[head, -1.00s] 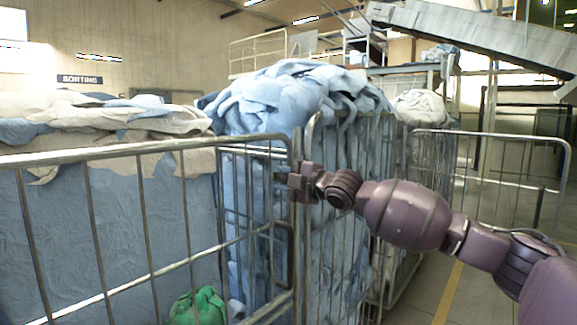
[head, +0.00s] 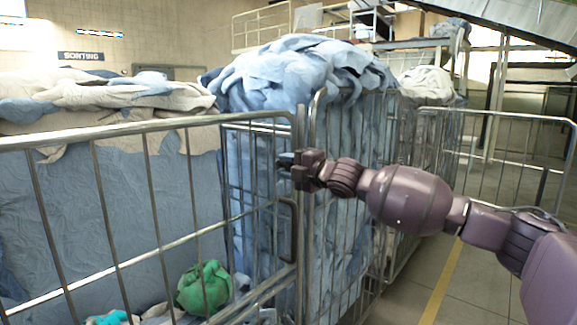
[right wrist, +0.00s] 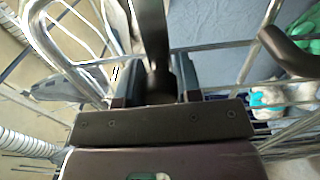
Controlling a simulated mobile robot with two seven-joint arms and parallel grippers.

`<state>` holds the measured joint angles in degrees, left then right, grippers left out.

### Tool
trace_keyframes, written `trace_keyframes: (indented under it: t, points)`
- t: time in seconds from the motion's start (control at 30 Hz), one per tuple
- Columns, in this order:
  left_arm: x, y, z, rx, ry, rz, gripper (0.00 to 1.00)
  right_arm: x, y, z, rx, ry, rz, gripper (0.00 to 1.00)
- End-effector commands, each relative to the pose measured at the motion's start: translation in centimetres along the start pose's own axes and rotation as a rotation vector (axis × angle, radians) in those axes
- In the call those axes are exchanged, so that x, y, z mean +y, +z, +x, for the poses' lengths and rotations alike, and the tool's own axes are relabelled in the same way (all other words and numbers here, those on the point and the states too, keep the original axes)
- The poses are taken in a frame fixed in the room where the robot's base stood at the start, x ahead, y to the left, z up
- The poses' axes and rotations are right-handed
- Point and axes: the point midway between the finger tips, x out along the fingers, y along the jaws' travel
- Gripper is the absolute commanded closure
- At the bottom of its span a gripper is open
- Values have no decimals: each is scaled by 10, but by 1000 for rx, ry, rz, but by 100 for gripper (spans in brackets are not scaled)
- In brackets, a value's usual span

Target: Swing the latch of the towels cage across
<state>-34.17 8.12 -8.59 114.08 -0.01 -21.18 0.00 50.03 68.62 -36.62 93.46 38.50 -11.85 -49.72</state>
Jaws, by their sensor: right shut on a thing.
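The nearest metal cage (head: 165,122) has a barred front ending in an upright post at its right. My right gripper (head: 290,166) is at that post, below the top rail. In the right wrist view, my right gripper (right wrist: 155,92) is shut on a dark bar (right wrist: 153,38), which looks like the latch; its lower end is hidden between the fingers. The towels (head: 290,85) are a tall pale blue heap just behind the gripper. I cannot tell whether the latch is across. My left gripper is not in view.
A dark looped handle (head: 290,232) hangs on the post below my gripper; a dark curved handle (right wrist: 285,47) shows in the wrist view. A green bundle (head: 204,288) lies inside the near cage. Another barred cage (head: 500,118) stands at the right. Floor is clear at lower right.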

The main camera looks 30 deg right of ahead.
Motion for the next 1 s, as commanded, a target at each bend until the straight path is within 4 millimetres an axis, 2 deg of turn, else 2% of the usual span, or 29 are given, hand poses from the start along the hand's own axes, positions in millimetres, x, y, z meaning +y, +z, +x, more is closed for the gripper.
trace_keyframes:
  t: [0.03,0.2,0.57,1.0]
  points:
    - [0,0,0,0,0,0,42,-4,0,0,0,-7,-2,65]
    - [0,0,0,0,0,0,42,-3,0,0,0,-6,-1,42]
    - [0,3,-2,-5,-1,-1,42,-2,0,-5,-1,-4,-1,42]
    - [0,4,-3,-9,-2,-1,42,-3,0,-61,-2,-6,-2,42]
